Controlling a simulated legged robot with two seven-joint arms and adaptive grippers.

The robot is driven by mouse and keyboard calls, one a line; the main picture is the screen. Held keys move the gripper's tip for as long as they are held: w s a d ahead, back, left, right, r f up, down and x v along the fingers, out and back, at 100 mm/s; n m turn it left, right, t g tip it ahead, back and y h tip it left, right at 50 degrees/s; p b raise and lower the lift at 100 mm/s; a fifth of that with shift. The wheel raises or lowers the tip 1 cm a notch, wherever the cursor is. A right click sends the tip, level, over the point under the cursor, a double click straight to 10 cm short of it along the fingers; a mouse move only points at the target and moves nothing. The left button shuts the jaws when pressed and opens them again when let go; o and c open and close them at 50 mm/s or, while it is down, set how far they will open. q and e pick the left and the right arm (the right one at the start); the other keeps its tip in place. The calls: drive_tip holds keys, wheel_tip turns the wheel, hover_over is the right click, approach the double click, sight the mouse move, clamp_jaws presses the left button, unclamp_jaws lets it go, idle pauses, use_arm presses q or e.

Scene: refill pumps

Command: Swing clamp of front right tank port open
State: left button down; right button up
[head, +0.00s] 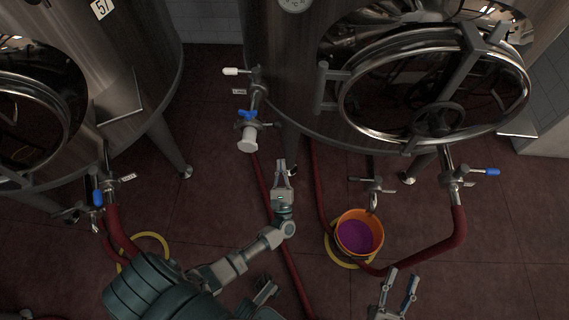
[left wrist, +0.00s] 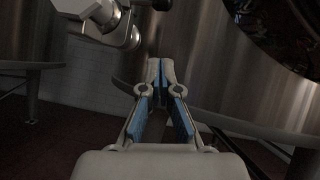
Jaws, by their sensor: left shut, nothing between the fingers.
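On the right tank (head: 290,80), a port (head: 257,95) has a white-handled valve, a blue wing-nut clamp (head: 246,115) and a white cap (head: 247,140) at its end. The clamp appears to be around the joint; whether it is loose is too small to tell. My left gripper (head: 282,164) is shut and empty, below and right of the cap, apart from it. In the left wrist view its fingertips (left wrist: 160,64) meet, with pale port fittings (left wrist: 115,25) at the upper left. My right gripper (head: 402,276) is open and empty at the bottom of the head view.
An orange bucket (head: 359,232) with purple liquid stands on the floor below the right tank. Red hoses (head: 440,246) cross the floor. Another port (head: 454,182) with a blue handle is at the right. The left tank (head: 90,90) has a blue-handled port (head: 98,198).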

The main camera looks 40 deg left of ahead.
sight(259, 124)
use_arm(q)
drive_tip(key=w+a+r+p, duration=0.1)
drive_tip(key=w+a+r, duration=0.3)
drive_tip(key=r, duration=0.3)
drive_tip(key=shift+w+r, duration=0.25)
drive_tip(key=shift+w, duration=0.2)
use_arm(e)
drive_tip(key=f+g, duration=0.2)
drive_tip(key=w+f+g, duration=0.1)
drive_tip(key=f, duration=0.1)
drive_tip(key=shift+d+h, duration=0.25)
drive_tip(key=shift+h, duration=0.15)
drive_tip(key=shift+w+d, duration=0.1)
drive_tip(key=shift+w, duration=0.05)
use_arm(q)
drive_tip(key=shift+r, duration=0.1)
